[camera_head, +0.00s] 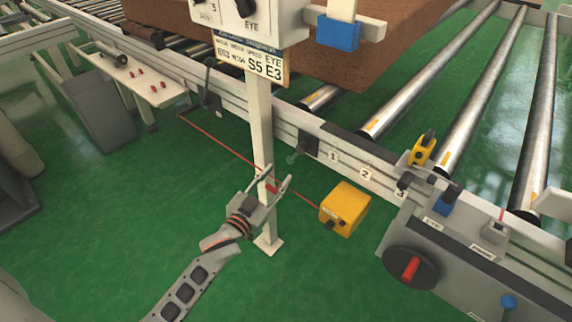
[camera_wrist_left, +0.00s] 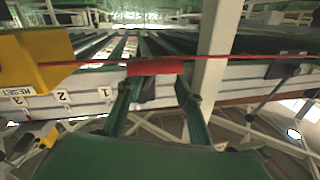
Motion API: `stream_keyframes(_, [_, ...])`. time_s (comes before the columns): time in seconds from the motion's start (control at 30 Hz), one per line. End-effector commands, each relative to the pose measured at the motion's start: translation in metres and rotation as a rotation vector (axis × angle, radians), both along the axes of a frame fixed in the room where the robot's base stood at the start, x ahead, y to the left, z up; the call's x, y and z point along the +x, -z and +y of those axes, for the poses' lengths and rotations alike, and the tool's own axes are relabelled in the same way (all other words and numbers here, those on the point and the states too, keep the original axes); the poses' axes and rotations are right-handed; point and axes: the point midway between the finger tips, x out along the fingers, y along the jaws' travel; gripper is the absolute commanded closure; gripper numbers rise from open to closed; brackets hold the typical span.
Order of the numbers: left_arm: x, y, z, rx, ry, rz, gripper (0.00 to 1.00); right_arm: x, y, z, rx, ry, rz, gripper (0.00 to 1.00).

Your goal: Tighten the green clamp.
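My left gripper (camera_head: 275,186) is at a taut red cord beside the white post (camera_head: 260,130). Its two fingers are spread apart, with a red sleeve (camera_wrist_left: 155,66) on the cord at their tips; it also shows between the fingers in the head view (camera_head: 272,187). The fingers do not visibly close on the sleeve. A small dark clamp-like handle (camera_head: 297,156), perhaps dark green, sits on the conveyor's side rail, up and right of the gripper and apart from it. No clearly green clamp can be made out. My right gripper is out of view.
A yellow box (camera_head: 345,208) holds the cord's right end. A grey control panel (camera_head: 440,240) with a red-handled switch (camera_head: 411,268) is at right. A brown mattress (camera_head: 340,60) lies on rollers behind the rail. The green floor at lower middle is clear.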

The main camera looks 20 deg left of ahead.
Motion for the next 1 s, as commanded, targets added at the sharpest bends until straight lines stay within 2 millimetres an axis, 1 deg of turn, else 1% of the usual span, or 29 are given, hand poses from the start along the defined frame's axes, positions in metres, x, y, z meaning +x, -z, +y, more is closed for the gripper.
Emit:
stream_keyframes(0.2, [0.032,0.004,-0.005,0.002,0.000,0.005,0.65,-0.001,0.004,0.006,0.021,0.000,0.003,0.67])
stream_keyframes(0.4, [0.054,0.004,-0.009,0.002,0.000,0.004,0.65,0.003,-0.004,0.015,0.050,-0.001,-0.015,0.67])
stream_keyframes(0.6, [0.064,0.002,-0.010,0.002,0.000,0.003,0.65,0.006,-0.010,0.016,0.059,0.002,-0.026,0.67])
stream_keyframes(0.83, [0.065,0.001,-0.010,0.001,0.001,0.002,0.65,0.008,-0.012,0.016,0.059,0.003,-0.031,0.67])
stream_keyframes(0.87, [0.065,0.001,-0.010,0.001,0.001,0.002,0.67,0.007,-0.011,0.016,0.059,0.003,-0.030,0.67])
stream_keyframes(0.9, [0.065,0.001,-0.010,0.001,0.001,0.002,0.78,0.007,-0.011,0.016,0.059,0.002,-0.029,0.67])
stream_keyframes(1.0, [0.064,0.001,-0.010,0.001,0.000,0.002,1.00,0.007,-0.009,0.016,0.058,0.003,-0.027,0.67])
